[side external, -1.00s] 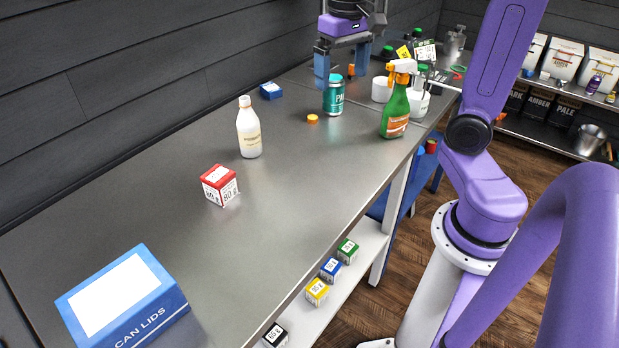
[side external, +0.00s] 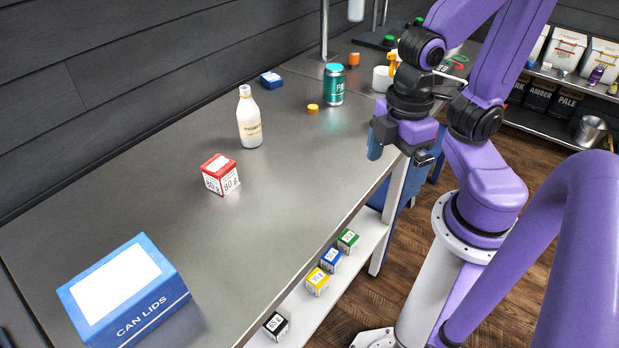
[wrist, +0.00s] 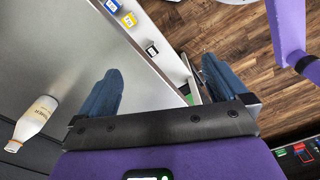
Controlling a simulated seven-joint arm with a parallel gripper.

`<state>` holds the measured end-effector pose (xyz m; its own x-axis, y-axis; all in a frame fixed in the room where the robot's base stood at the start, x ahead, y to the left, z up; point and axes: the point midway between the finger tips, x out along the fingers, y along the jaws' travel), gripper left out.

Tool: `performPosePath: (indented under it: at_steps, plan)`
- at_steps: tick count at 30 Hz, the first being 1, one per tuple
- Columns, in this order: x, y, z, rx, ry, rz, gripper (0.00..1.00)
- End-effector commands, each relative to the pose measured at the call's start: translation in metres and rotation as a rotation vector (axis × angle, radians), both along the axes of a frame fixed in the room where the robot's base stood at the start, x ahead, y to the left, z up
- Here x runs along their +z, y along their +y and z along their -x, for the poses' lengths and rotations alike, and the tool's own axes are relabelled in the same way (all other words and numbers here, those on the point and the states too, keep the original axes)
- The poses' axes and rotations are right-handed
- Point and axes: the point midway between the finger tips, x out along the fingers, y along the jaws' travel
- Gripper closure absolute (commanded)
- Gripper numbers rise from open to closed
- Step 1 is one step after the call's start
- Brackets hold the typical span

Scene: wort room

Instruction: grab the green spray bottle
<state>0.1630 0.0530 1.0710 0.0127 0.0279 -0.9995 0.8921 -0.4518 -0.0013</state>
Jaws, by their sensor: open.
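The green spray bottle is mostly hidden behind my arm in the side view. Only its orange spray head (side external: 393,62) shows beside my wrist, near the bench's far right edge. I cannot make out the bottle in the wrist view. My gripper (side external: 398,159) is open, its blue fingers pointing down at the bench's right edge, on the near side of where the spray head shows.
On the bench stand a white bottle (side external: 250,120), a teal can (side external: 334,86), an orange cap (side external: 313,108), a red-and-white box (side external: 219,174), a CAN LIDS box (side external: 125,291) and a white cup (side external: 381,80). Several small boxes sit on the lower shelf (side external: 365,243).

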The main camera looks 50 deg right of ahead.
Motion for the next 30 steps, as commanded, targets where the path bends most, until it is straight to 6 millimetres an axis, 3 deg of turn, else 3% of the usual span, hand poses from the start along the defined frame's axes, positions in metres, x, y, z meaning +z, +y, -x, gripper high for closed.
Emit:
performPosePath:
  at_steps: [14,18,30]
  plan:
    - [0.0003,0.0001,-0.0004,-0.003,0.0,0.0,0.0]
    - [0.0003,0.0001,-0.0005,-0.004,0.0,0.0,0.45]
    - [-0.0014,-0.0035,-0.009,-0.004,0.001,0.043,0.45]
